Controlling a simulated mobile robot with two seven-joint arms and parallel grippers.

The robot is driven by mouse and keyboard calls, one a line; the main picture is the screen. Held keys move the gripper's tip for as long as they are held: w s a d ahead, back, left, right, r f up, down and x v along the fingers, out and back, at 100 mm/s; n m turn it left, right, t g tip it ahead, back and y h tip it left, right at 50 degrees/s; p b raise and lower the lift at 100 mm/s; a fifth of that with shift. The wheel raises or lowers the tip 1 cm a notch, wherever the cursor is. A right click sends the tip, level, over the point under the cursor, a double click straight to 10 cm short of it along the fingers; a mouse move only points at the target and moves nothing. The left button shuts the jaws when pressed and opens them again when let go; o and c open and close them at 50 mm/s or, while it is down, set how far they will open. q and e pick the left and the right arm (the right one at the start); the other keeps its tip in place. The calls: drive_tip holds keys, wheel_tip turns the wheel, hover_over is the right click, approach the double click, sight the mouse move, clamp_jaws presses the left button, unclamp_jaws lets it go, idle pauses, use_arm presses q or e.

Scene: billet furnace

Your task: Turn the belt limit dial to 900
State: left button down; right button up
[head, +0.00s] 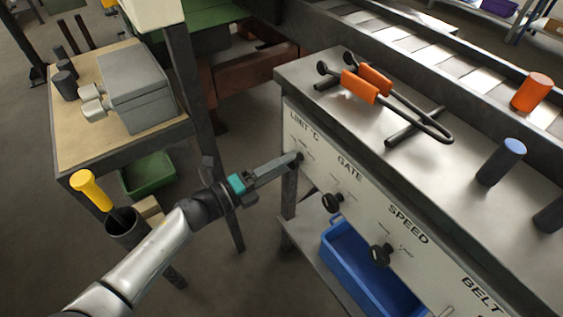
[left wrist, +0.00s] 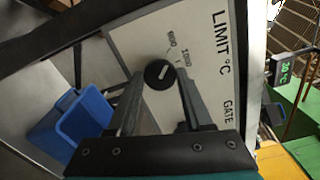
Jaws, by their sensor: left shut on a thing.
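The limit dial (left wrist: 154,76) is a round black knob with a pale pointer mark, below the LIMIT °C label on the white panel (left wrist: 142,36). My left gripper (left wrist: 160,88) is shut on this dial, with one finger on each side of it. In the head view my left gripper (head: 294,160) meets the panel under the LIMIT °C label and mostly hides the dial. Small scale numbers show beside the dial in the left wrist view, but I cannot read the pointer's exact setting. My right gripper is out of view.
The GATE knob (head: 332,202) and SPEED knob (head: 380,254) stick out farther along the panel. Orange-handled tongs (head: 360,85) lie on the bench top. A blue bin (head: 352,262) sits below the panel. A side table (head: 80,140) carries a grey box (head: 136,90).

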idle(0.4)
use_arm(q)
drive_tip(key=shift+c, duration=1.5)
unclamp_jaws()
drive_tip(key=shift+a, duration=0.1)
drive_tip(key=p+v, duration=0.1)
drive_tip(key=v, duration=1.4)
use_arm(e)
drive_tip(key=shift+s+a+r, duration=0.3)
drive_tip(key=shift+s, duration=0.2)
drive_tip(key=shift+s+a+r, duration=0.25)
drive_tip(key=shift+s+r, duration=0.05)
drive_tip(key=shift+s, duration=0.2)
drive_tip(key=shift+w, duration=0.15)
use_arm(q)
drive_tip(key=shift+r, duration=0.15)
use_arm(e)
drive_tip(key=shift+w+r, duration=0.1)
